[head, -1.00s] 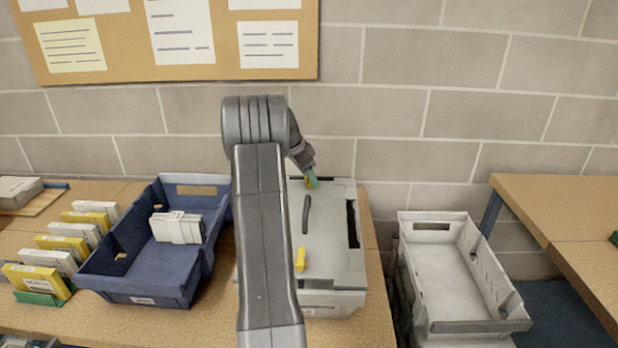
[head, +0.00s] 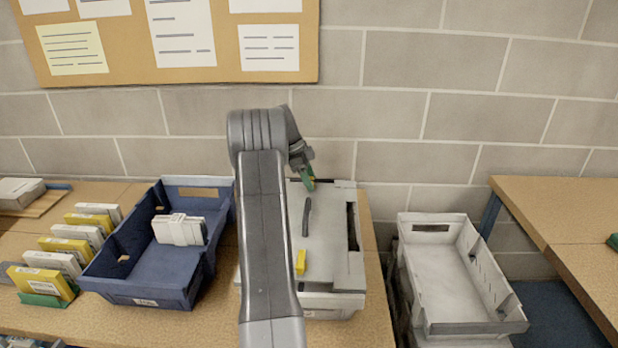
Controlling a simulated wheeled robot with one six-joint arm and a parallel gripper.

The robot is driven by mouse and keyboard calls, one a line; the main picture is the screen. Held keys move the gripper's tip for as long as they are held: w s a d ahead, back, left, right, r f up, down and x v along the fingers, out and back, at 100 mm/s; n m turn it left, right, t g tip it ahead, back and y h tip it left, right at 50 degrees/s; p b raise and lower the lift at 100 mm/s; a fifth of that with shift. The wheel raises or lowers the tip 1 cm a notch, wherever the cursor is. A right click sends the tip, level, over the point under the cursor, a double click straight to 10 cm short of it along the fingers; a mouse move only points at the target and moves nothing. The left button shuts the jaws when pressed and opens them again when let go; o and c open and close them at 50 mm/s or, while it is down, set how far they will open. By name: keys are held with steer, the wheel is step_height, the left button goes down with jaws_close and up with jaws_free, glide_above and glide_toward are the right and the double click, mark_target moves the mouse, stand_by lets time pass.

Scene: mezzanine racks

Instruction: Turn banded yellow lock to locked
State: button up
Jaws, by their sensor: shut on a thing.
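A grey case (head: 330,235) stands on the bench with a dark handle (head: 306,217) on its lid. A yellow lock piece (head: 300,262) shows upright at the case's front; I cannot make out a band on it. My gripper (head: 309,184) is at the back edge of the case, pointing down, with green at its tips. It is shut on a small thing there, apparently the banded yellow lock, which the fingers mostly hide. My arm covers the left part of the case.
A blue bin (head: 137,291) holding a white banded bundle (head: 180,229) stands left of the case. Yellow and white boxes (head: 66,252) stand in a row farther left. An empty pale bin (head: 470,328) is at the right, beside another bench (head: 560,215). A block wall is close behind.

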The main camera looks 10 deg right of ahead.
steer(key=o, duration=1.4)
steer(key=shift+r, duration=0.1)
steer(key=v, duration=1.3)
steer(key=shift+a+r, duration=0.15)
steer(key=shift+r, duration=0.1)
steer(key=shift+f, duration=0.1)
steer(key=x, duration=1.3)
steer(key=shift+f, duration=0.3)
steer(key=shift+r, duration=0.1)
